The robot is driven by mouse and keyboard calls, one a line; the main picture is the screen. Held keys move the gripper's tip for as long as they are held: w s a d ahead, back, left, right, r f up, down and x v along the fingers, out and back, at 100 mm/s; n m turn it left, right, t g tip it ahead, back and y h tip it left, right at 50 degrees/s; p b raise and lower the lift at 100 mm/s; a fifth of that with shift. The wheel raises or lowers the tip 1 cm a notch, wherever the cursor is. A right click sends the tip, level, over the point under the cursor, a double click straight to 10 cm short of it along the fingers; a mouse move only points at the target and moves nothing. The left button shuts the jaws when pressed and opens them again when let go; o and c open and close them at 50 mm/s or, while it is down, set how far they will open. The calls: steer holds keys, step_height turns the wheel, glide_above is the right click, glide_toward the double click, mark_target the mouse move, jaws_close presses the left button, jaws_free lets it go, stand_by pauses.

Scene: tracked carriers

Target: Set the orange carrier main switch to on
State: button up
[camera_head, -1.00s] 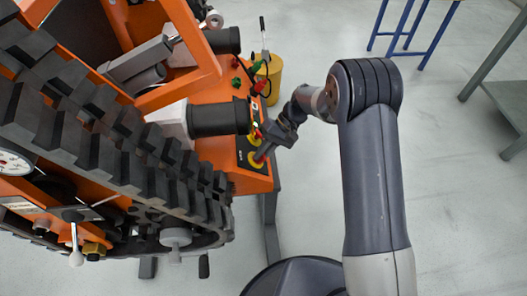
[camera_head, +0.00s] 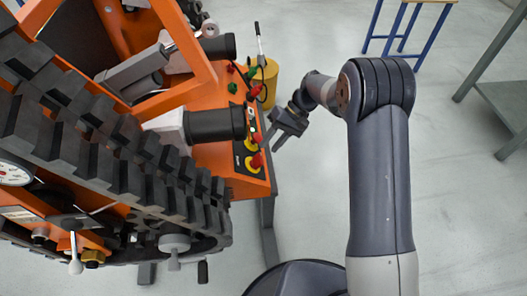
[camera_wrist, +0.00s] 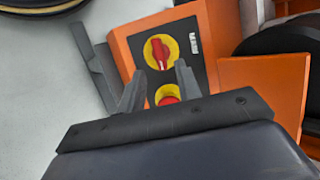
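The orange carrier's dark control panel (camera_wrist: 184,26) bears two red-on-yellow controls. The red switch handle (camera_wrist: 160,53) beside the white label sits on a yellow disc, its handle roughly upright in the wrist view; it also shows in the head view (camera_head: 257,160). I cannot tell whether it is on or off. A second red control (camera_wrist: 168,100) is partly hidden by my gripper. My gripper (camera_wrist: 160,68) is open and empty, its fingers apart in front of the panel. In the head view my gripper (camera_head: 270,141) stands just right of the panel, clear of the switch.
A black cylinder (camera_head: 216,122) juts out beside the panel. Red and green fittings, a lever (camera_head: 258,38) and a yellow drum (camera_head: 272,72) lie farther back. Black tracks (camera_head: 95,140) fill the left. Floor (camera_head: 310,190) is open to the right of the panel.

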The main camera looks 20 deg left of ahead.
mark_target(261, 157)
steer(key=shift+v, duration=2.3)
steer(key=b+x, duration=0.1)
steer(key=x, duration=1)
steer(key=shift+w+r, duration=0.1)
